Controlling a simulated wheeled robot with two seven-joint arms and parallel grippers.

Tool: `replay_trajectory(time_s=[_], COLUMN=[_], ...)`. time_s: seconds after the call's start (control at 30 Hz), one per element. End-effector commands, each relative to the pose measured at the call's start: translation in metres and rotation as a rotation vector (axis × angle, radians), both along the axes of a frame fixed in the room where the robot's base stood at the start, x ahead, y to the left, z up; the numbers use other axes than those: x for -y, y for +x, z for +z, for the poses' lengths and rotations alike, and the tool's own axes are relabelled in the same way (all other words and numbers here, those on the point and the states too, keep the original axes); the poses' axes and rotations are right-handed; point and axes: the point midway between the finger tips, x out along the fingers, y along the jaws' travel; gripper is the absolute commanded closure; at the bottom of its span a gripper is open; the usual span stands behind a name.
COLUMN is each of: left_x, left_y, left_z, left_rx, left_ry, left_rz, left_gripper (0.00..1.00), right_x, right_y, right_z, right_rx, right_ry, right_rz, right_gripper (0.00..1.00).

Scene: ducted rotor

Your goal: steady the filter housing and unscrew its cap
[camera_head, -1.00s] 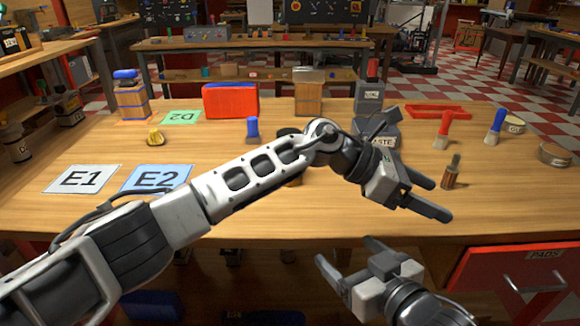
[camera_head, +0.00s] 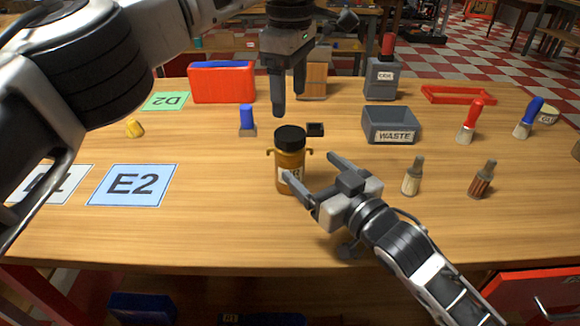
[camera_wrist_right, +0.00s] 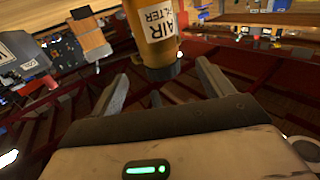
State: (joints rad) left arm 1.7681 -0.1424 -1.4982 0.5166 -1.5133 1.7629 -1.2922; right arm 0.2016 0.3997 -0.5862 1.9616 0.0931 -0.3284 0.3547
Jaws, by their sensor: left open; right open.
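The filter housing (camera_head: 289,160) is an amber, jar-like body with a pale label and small side lugs. It stands upright on the table, and its black cap (camera_head: 290,137) sits on top. My right gripper (camera_head: 308,166) is open at the housing's right front. In the right wrist view the housing (camera_wrist_right: 158,25), labelled AIR FILTER, shows just beyond and between the spread fingers of my right gripper (camera_wrist_right: 163,72); I see no contact. My left gripper (camera_head: 287,90) is open, points down above and behind the cap, and is apart from it.
A grey WASTE bin (camera_head: 391,126) stands right of the housing. Brushes (camera_head: 412,176) with several handle colours stand further right. A blue-topped piece (camera_head: 247,120) stands to the left. The E2 mat (camera_head: 132,185) lies left; bare table separates it from the housing.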

Motion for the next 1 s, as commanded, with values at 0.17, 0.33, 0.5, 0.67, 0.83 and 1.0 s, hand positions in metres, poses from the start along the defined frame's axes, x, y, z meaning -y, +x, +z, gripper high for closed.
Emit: replay_trajectory(time_s=[0.17, 0.33, 0.5, 0.67, 0.83, 1.0], left_x=[0.000, 0.000, 0.000, 0.000, 0.000, 0.000], left_y=[0.000, 0.000, 0.000, 0.000, 0.000, 0.000], left_z=[0.000, 0.000, 0.000, 0.000, 0.000, 0.000], left_rx=[0.000, -0.001, -0.001, -0.001, -0.001, -0.001], left_ry=[-0.001, -0.002, -0.002, -0.002, -0.002, -0.002], left_rz=[0.000, 0.000, 0.000, 0.000, 0.000, 0.000], left_gripper=[0.28, 0.28, 0.28, 0.28, 0.28, 0.28], right_x=[-0.021, -0.039, -0.051, -0.057, -0.058, -0.057], right_y=[0.032, 0.058, 0.076, 0.084, 0.086, 0.086], right_z=[0.001, 0.001, 0.000, 0.000, 0.000, 0.000], right_rx=[0.002, 0.002, 0.000, 0.000, -0.001, -0.001], right_ry=[0.001, 0.001, 0.000, 0.000, -0.001, -0.001], right_rz=[0.000, 0.000, 0.000, 0.000, 0.000, 0.000], right_gripper=[0.20, 0.20, 0.20, 0.20, 0.20, 0.29])
